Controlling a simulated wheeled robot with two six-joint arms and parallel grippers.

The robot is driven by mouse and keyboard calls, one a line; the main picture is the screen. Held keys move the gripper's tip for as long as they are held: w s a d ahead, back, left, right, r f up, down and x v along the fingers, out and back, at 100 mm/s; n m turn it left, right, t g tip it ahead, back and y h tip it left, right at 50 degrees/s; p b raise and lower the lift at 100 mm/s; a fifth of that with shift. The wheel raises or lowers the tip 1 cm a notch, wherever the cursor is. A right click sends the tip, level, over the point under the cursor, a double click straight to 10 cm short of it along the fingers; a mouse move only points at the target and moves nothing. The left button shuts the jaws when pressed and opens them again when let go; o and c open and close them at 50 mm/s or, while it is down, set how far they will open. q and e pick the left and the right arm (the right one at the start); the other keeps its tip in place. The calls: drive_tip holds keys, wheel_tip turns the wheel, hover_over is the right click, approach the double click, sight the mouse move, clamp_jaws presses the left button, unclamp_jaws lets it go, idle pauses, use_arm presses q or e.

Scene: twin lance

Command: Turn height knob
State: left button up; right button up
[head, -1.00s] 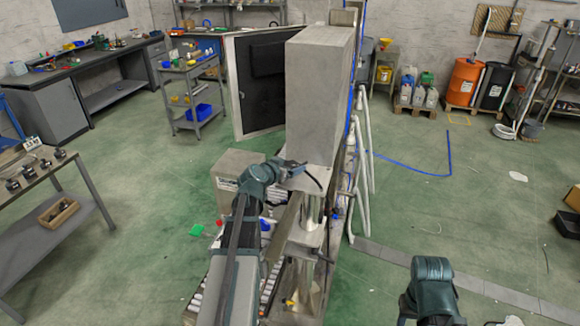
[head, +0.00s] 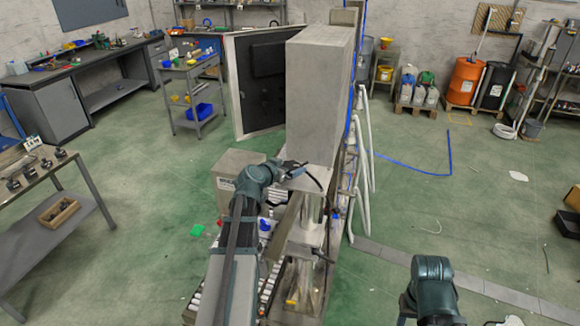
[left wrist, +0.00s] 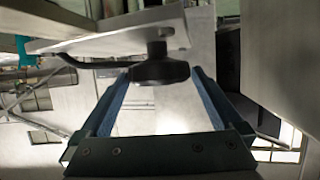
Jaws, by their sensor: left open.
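The height knob is a round black knob (left wrist: 160,68) on a short stem under a pale metal plate (left wrist: 110,40) in the left wrist view. My left gripper (left wrist: 158,78) is open, with one finger on each side of the knob. A gap shows between the knob and each finger near the tips, though exact contact is hard to tell. In the head view my left gripper (head: 298,172) is at the plate below the tall grey machine column (head: 318,95); the knob is hidden there. My right arm shows at lower right, but its gripper is out of view.
A grey box (head: 237,168) stands left of the machine. An open cabinet door (head: 243,100) is behind it. White hoses (head: 366,190) hang on its right. A tool cart (head: 190,95) and workbench (head: 100,60) stand back left.

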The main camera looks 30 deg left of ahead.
use_arm(q)
drive_tip(key=p+v, duration=0.4)
drive_tip(key=v, duration=0.9)
use_arm(e)
wheel_tip(320, 180, up, 5)
drive_tip(key=shift+f, duration=0.1)
use_arm(q)
drive_tip(key=shift+f, duration=0.1)
